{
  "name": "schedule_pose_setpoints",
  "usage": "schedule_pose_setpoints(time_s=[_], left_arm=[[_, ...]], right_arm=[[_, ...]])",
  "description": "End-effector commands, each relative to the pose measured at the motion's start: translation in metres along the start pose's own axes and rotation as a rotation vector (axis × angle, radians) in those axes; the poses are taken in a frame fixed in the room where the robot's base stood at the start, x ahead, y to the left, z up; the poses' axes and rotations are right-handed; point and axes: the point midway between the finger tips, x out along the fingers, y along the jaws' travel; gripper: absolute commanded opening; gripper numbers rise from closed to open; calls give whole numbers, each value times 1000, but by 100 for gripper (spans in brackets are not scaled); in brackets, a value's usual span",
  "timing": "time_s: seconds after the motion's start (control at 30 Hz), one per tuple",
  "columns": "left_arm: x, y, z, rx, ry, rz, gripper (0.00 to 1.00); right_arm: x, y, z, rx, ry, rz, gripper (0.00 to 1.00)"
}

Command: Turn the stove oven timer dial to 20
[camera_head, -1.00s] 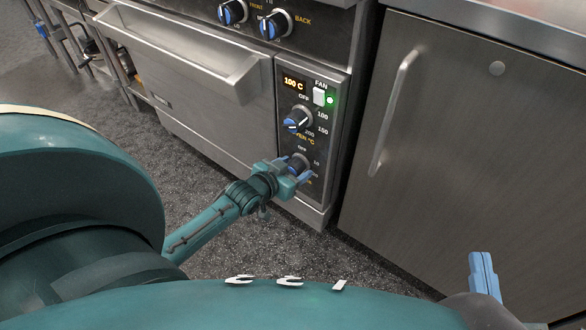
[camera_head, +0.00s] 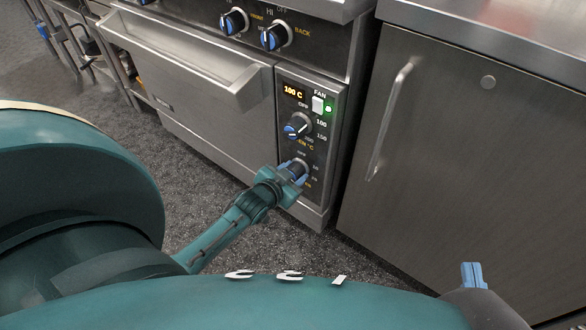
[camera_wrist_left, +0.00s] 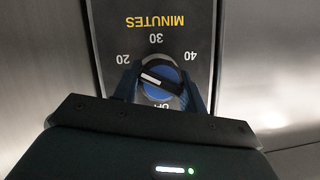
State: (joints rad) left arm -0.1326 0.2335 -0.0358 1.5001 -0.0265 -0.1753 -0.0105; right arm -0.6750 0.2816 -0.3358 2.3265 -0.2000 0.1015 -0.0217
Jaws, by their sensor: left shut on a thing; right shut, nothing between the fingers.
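The oven timer dial (camera_head: 299,164) is the lowest knob on the stove's control panel. In the left wrist view the dial (camera_wrist_left: 160,80) has a blue face and a black grip bar with a white mark. The picture is upside down there, and the white mark points left and slightly up, just below the 20. The 30, 40, OFF and MINUTES labels also show. My left gripper (camera_head: 295,172) is shut on the dial, with one blue finger on each side. My right gripper (camera_head: 473,275) is shut and empty at the lower right, away from the stove.
The oven temperature knob (camera_head: 297,126) sits just above the timer, below a display (camera_head: 293,91) reading 100 C and a fan switch (camera_head: 318,104) with a green light. The oven door handle (camera_head: 185,62) sticks out at left. A steel cabinet (camera_head: 460,160) stands at right.

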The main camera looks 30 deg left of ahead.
Motion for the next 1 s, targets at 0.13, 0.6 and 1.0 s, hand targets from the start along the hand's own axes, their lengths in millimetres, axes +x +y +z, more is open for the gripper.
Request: schedule_pose_setpoints(time_s=[0.13,0.6,1.0], left_arm=[[0,0,0,3,1,0,19],[0,0,0,1,1,1,63],[-35,0,-2,0,-3,2,63]], right_arm=[[-2,-1,3,7,-7,4,0],[1,1,-1,8,1,10,0],[2,9,-6,10,-69,19,0]])
